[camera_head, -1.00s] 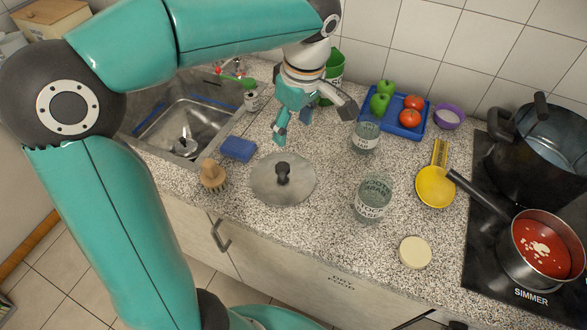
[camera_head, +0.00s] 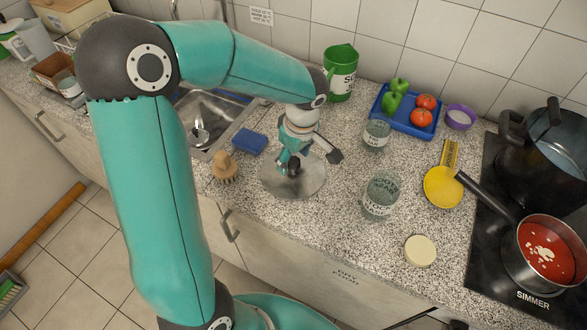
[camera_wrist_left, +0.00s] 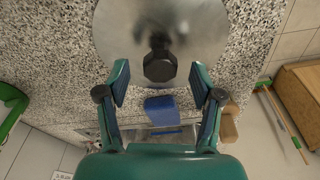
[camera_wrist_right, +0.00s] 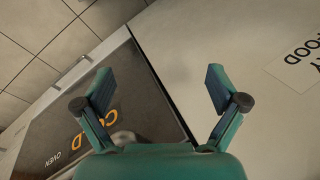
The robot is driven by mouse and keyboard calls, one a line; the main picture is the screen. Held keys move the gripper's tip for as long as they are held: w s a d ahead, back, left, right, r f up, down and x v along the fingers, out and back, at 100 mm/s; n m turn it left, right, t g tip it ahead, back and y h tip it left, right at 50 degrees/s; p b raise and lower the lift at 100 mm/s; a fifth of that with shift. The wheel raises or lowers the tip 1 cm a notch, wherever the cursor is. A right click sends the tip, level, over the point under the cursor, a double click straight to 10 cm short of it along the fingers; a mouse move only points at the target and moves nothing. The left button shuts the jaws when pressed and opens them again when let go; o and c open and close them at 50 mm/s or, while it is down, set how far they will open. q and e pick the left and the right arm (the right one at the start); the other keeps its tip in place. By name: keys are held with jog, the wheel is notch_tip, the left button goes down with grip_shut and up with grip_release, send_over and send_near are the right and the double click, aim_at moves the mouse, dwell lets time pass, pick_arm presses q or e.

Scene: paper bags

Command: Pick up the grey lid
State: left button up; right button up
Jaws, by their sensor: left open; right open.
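The grey lid (camera_head: 309,184) is a round metal disc with a dark knob, lying flat on the speckled counter. It also shows in the left wrist view (camera_wrist_left: 195,25), with its black knob (camera_wrist_left: 160,65) just ahead of the gap between my fingers. My left gripper (camera_head: 296,162) is over the lid, close to the knob and partly hiding it. In the left wrist view the left gripper (camera_wrist_left: 160,85) is open with nothing between its fingers. My right gripper (camera_wrist_right: 160,85) is open and empty, facing cabinet and oven fronts.
A wooden brush (camera_head: 223,168) and a blue sponge (camera_head: 249,142) lie left of the lid. Glasses (camera_head: 380,195) stand to its right. A green cup (camera_head: 341,75) and a blue tray (camera_head: 426,132) are behind. The stove with a red-filled pan (camera_head: 545,250) is far right.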

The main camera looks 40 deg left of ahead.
pick_arm(q)
notch_tip(320, 180, down, 2)
jog(key=shift+a, duration=0.1)
jog(key=shift+c, duration=0.2)
grip_shut()
jog(key=shift+w+r, duration=0.1)
jog(key=shift+r, duration=0.1)
